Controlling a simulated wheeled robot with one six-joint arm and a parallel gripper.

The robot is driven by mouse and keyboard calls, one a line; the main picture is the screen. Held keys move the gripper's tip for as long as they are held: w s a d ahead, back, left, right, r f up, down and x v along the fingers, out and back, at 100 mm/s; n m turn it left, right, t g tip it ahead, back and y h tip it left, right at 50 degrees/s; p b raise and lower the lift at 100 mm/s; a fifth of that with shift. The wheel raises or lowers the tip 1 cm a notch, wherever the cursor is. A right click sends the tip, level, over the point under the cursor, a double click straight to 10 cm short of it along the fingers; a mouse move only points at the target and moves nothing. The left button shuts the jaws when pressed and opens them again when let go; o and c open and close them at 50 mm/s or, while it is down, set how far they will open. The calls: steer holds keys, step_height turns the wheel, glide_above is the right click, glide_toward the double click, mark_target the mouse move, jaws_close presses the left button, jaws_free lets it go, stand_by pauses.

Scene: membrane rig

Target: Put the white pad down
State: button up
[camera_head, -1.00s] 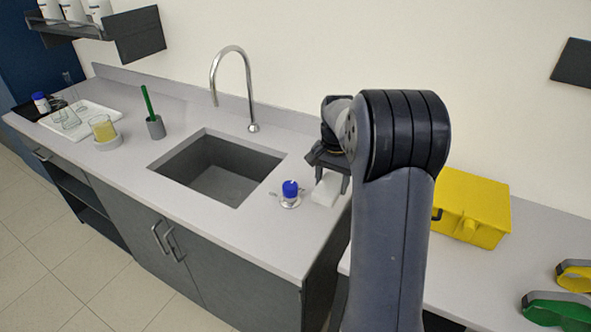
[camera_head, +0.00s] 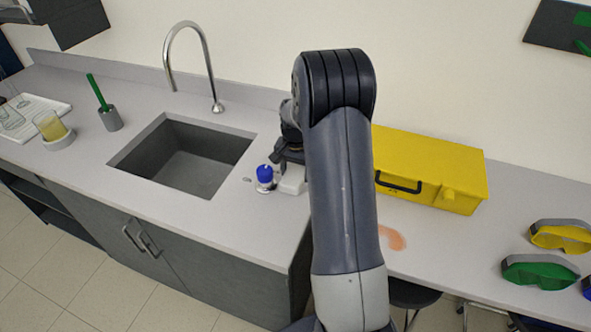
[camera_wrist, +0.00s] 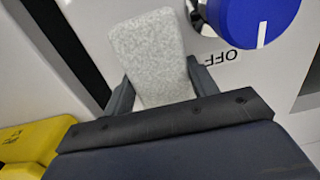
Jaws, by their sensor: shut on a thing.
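The white pad (camera_wrist: 152,55) is a pale, speckled block between the two fingers of my gripper (camera_wrist: 160,88) in the wrist view. My gripper is shut on it. In the head view the pad (camera_head: 292,185) shows just right of the blue knob, under my gripper (camera_head: 288,160), at the right end of the sink counter. My arm hides part of the gripper. I cannot tell whether the pad touches the counter.
The blue knob (camera_head: 265,173), marked OFF in the wrist view (camera_wrist: 255,15), stands close by. The sink (camera_head: 185,160) lies left. A yellow case (camera_head: 430,165), goggles (camera_head: 540,270) and an orange smear (camera_head: 392,238) are on the right-hand bench, with bare room between.

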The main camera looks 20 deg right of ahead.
steer(key=shift+f, duration=0.2)
steer(key=o, duration=1.2)
steer(key=shift+r, duration=0.15)
